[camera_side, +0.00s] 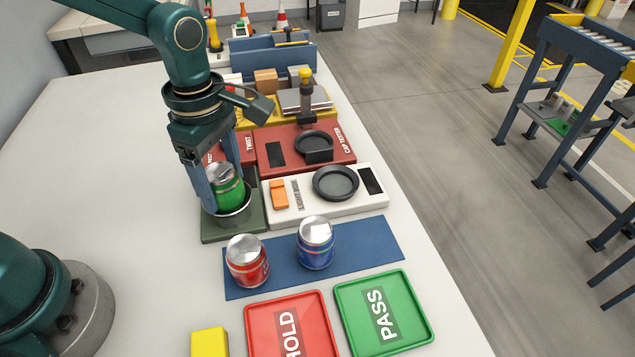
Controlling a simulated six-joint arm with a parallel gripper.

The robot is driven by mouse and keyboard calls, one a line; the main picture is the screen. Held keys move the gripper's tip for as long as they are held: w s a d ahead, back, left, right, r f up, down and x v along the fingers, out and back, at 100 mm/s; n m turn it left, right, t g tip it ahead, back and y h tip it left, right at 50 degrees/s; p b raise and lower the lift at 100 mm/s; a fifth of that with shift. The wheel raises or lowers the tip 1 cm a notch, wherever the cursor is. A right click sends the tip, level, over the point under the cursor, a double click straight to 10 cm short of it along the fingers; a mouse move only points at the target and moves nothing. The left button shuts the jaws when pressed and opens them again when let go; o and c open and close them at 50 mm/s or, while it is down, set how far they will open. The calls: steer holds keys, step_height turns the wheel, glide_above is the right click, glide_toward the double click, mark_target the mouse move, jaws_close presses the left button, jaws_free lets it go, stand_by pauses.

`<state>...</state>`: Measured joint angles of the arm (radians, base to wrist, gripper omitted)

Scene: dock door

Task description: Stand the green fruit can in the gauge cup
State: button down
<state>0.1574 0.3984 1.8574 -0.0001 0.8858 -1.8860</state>
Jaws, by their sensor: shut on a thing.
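The green fruit can (228,188) has a silver lid and leans a little to the left. My gripper (224,184) is shut on it, one finger on each side. The gauge cup (235,217) is a grey metal cup on a dark green base (217,232), directly below the can. The can's lower end is at the cup's mouth, overlapping its rim in the picture. I cannot tell whether it touches the cup's floor. The near finger hides part of the can's left side and the cup's left edge.
A red can (247,261) and a blue can (316,243) stand on a blue mat (375,240) in front. Red HOLD (262,327) and green PASS (414,317) trays lie nearer. The table's left side is clear.

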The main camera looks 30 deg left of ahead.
jaws_free()
steer(key=shift+r, duration=0.15)
step_height(320, 180, up, 12)
steer(key=m+t, duration=0.3)
steer(key=m, duration=0.6)
glide_toward(219, 171)
step_height(219, 171, up, 2)
steer(key=s+a, duration=0.3)
steer(key=s+a+f+m+t, duration=0.1)
steer(key=s+m, duration=0.4)
steer(key=m, duration=0.5)
steer(key=shift+a+f+m+t, duration=0.15)
steer(key=shift+f+m+t, duration=0.25)
steer(key=shift+f+t, duration=0.65)
steer(key=shift+f+g, duration=0.25)
